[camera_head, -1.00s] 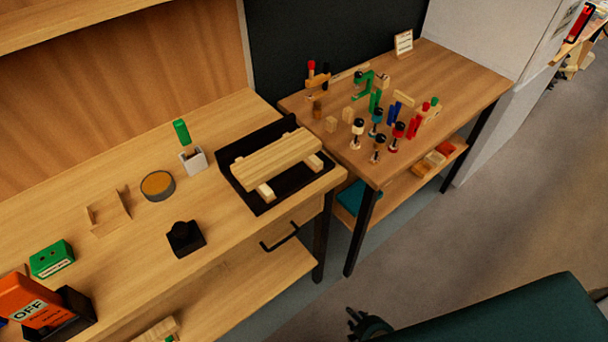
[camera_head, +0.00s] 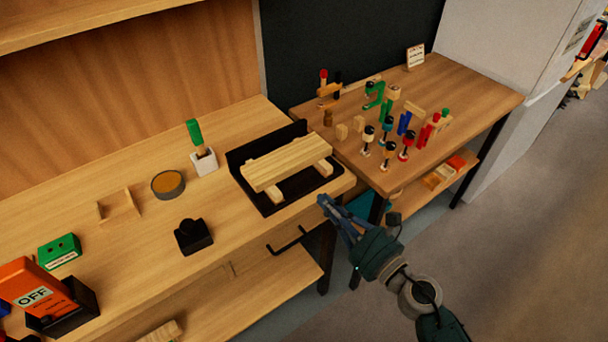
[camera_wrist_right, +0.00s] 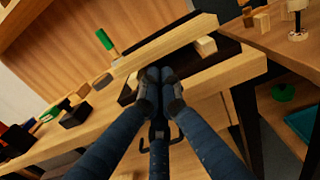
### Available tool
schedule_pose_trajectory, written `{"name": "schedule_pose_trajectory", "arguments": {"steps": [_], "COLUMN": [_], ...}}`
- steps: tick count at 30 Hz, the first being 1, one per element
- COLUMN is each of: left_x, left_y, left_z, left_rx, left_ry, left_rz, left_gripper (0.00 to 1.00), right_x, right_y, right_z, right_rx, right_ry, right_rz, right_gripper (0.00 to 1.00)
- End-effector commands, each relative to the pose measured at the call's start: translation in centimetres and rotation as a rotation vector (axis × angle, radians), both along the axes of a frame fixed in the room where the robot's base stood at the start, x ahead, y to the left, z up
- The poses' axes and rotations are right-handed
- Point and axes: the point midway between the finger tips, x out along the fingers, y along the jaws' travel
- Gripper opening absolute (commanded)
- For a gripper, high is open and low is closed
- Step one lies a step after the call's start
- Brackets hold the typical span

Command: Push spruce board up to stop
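The spruce board (camera_head: 288,163) is a pale plank lying across two light wood strips in a black tray (camera_head: 272,208). The tray's raised black back wall (camera_head: 240,158) stands behind the board; I cannot tell how wide any gap between them is. My right gripper (camera_head: 324,203) is just off the front edge of the bench, in front of the tray and apart from the board. In the right wrist view its fingertips (camera_wrist_right: 160,76) are together and empty, pointing at the board (camera_wrist_right: 165,45). My left gripper is not in view.
Left of the tray are a white holder (camera_head: 204,162) with a green-handled tool, a round tin (camera_head: 168,184) and a black block (camera_head: 193,237). A drawer handle (camera_head: 288,241) sticks out below. A side table (camera_head: 470,95) with several clamps stands at right.

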Motion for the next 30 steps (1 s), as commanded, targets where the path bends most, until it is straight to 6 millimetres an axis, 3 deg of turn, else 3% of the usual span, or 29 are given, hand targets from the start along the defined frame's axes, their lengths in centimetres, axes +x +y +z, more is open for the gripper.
{"name": "schedule_pose_trajectory", "arguments": {"steps": [6,13,30], "left_x": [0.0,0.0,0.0], "left_y": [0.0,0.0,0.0], "left_z": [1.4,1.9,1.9], "left_rx": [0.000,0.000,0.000], "left_ry": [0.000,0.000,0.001], "left_rz": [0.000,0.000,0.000], "left_gripper": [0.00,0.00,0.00], "right_x": [4.0,6.9,8.1], "right_y": [2.9,5.1,5.9], "right_z": [0.3,0.1,0.0], "right_rx": [0.005,0.005,0.002], "right_ry": [0.000,0.002,0.002], "right_rz": [0.000,0.000,0.001], "right_gripper": [0.00,0.00,0.00]}}
